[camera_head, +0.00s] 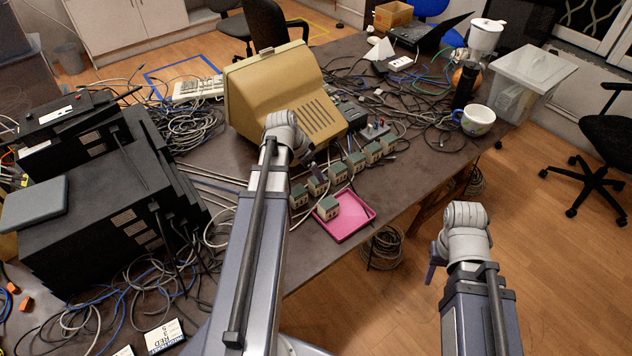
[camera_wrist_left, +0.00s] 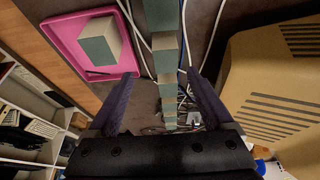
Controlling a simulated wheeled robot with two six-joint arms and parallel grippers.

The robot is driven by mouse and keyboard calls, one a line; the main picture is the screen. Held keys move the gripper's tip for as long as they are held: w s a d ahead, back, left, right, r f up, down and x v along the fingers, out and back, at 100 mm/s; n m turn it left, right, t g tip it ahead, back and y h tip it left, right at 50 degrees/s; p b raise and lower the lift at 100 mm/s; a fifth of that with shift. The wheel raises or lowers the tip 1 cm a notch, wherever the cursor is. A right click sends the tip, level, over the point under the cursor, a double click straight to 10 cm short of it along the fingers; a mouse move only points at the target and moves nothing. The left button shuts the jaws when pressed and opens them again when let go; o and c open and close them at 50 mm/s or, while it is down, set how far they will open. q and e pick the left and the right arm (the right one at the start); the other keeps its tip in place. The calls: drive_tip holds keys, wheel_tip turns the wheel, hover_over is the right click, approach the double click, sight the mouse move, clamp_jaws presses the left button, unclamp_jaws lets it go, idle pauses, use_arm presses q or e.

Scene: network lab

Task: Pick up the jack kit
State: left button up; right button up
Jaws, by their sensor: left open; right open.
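Several small green-and-white boxes, which look like jack kits, stand in a row (camera_head: 338,171) on the table in front of the beige monitor. Another such box (camera_head: 328,208) sits in a pink tray (camera_head: 345,226) at the table's front edge. In the left wrist view, the row (camera_wrist_left: 165,48) runs between the fingers of my left gripper (camera_wrist_left: 157,88), which is open and empty. The boxed tray (camera_wrist_left: 68,38) is at upper left there. My right gripper (camera_head: 431,274) is open, off the table's front edge, over the floor.
The beige monitor (camera_head: 270,95) stands close behind the row. Black equipment (camera_head: 95,205) and tangled cables fill the left. Bare table shows right of the tray.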

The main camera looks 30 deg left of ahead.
sight(318, 184)
use_arm(q)
drive_tip(key=shift+w+a+f+b, duration=0.1)
drive_tip(key=shift+w+f+b, duration=0.15)
drive_tip(key=shift+f+b, duration=0.35)
drive_tip(key=shift+w+a+f+b, duration=0.1)
drive_tip(key=shift+w+f+b, duration=0.1)
drive_tip(key=shift+f+b, duration=0.4)
drive_tip(key=shift+w+f, duration=0.1)
drive_tip(key=b+x, duration=0.4)
drive_tip(key=x, duration=0.1)
drive_tip(key=shift+w+b, duration=0.2)
drive_tip(key=shift+b, duration=0.2)
drive_tip(key=shift+c, duration=0.2)
clamp_jaws()
